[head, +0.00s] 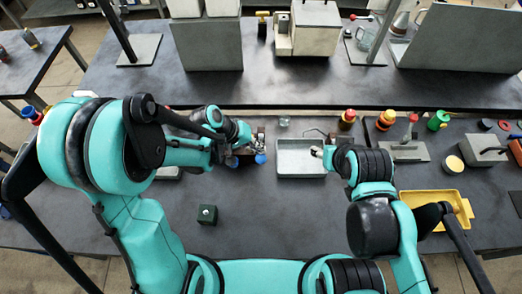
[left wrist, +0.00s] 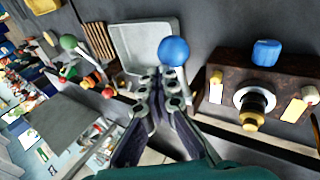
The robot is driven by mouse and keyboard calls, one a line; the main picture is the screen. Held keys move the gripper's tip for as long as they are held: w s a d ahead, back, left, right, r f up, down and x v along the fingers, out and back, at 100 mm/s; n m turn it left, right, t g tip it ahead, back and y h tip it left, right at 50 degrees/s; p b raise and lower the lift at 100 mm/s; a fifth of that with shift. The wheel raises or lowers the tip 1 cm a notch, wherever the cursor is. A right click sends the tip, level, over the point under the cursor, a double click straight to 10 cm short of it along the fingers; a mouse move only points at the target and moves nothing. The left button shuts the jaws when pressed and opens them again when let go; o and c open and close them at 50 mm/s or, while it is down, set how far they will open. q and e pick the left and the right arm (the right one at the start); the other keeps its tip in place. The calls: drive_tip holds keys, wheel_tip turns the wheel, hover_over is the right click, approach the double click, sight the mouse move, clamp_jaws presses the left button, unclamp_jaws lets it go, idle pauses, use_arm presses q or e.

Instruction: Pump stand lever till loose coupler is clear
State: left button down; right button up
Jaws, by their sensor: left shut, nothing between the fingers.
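A dark brown stand (left wrist: 228,85) fills the right of the left wrist view. It carries a blue cap (left wrist: 266,52) and a coupler with a silver ring and brass end (left wrist: 255,100). A blue ball knob (left wrist: 173,50), apparently the lever's end, sits just beyond my left fingertips. My left gripper (left wrist: 160,78) is shut and empty; I cannot tell whether it touches the knob. In the head view my left gripper (head: 245,148) is over the stand and hides most of it; a blue knob (head: 260,158) shows beside it. My right gripper (head: 318,151) is at the tray's right side, too small to read.
A pale metal tray (head: 290,172) lies right of the stand. A yellow tray (head: 430,197) lies at the right. Bottles with red, yellow and green caps line the back right.

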sight(258, 157)
use_arm(q)
drive_tip(key=shift+s+f+b, duration=0.45)
drive_tip(key=shift+f+b, duration=0.4)
drive_tip(key=shift+f, duration=0.05)
drive_tip(key=shift+s+f+b, duration=0.4)
drive_tip(key=shift+f+b, duration=0.45)
idle(1.5)
drive_tip(key=shift+r, duration=0.1)
idle(0.4)
wheel_tip(258, 157, up, 6)
drive_tip(key=w+p, duration=0.3)
drive_tip(key=p, duration=0.1)
idle(0.6)
drive_tip(key=r+p, duration=0.1)
drive_tip(key=w+r+p, duration=0.2)
drive_tip(key=r, duration=0.1)
drive_tip(key=shift+r, duration=0.1)
idle(0.5)
idle(0.7)
